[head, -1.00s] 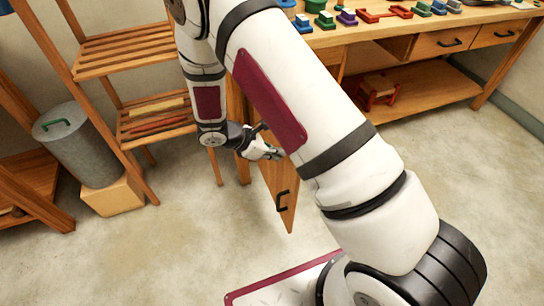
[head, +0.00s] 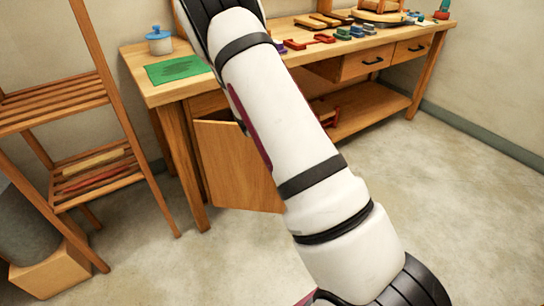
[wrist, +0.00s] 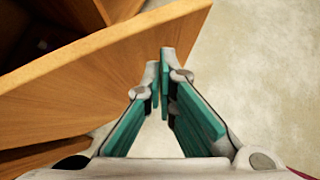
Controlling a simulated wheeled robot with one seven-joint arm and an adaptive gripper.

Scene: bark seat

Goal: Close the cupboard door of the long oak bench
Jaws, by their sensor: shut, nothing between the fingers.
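The long oak bench (head: 160,88) stands against the back wall, with its cupboard at the left end. The cupboard door (head: 225,165) stands ajar; my arm covers its right part, and its handle is not visible. In the wrist view the wooden panel of the door (wrist: 70,90) runs from the left up to the top middle. My gripper (wrist: 164,60) is shut and empty, its fingertips overlapping the panel's edge in the picture. I cannot tell whether they touch it. In the head view my gripper is hidden behind my arm.
A slatted wooden shelf (head: 55,118) stands left of the bench, with a grey bin (head: 25,225) on a wooden block (head: 50,275) beside it. A green mat (head: 175,70) and a blue-lidded jar (head: 159,42) are on the benchtop. The floor at right is clear.

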